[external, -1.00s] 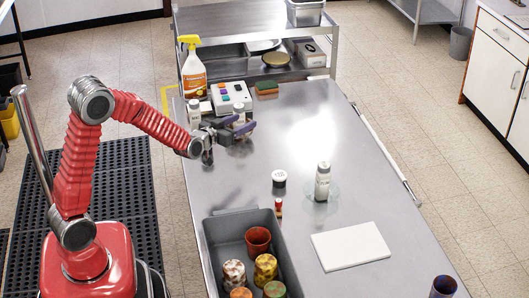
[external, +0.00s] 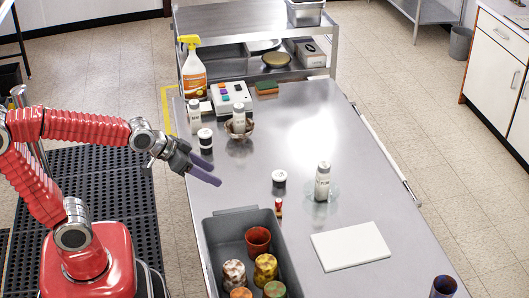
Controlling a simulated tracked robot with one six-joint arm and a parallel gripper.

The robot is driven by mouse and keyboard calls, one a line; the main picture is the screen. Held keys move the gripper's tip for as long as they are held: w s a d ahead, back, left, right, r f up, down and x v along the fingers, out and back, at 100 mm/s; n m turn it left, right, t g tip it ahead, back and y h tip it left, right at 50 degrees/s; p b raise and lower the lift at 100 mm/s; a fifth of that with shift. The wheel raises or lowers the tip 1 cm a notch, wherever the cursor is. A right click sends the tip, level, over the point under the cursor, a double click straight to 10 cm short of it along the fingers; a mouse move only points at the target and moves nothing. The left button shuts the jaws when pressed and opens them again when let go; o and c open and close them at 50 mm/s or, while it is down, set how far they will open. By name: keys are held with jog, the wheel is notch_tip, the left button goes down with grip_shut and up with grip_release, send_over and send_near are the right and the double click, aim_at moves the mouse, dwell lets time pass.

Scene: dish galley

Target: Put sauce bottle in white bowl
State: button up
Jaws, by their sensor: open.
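A white bottle (external: 239,117) with a grey cap stands upright in a small bowl (external: 239,134) near the far left of the steel table. The bowl looks tan or brownish rather than white. A similar white bottle (external: 322,178) stands on a clear glass dish (external: 333,193) right of the middle, and another (external: 194,114) stands at the left edge. I cannot read their labels, so which is the sauce bottle is unclear. My gripper (external: 213,172) is open and empty over the table's left side, in front of the bowl and apart from it.
A dark-and-white jar (external: 206,140) stands behind my gripper. A white-lidded jar (external: 279,179) and a red-capped small bottle (external: 278,207) stand mid-table. A grey bin (external: 217,232) holds several cups. A white board (external: 350,246) lies at front right.

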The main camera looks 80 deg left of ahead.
jog(key=s+d+m+g, duration=0.1)
jog(key=s+d, duration=0.1)
jog(key=s, duration=0.5)
jog(key=s+d+f+m+g, duration=0.1)
jog(key=s+d+g, duration=0.1)
jog(key=s, duration=0.6)
jog(key=shift+s+d+f+h, duration=0.25)
jog(key=shift+d+h, duration=0.15)
jog(key=shift+d, duration=0.3)
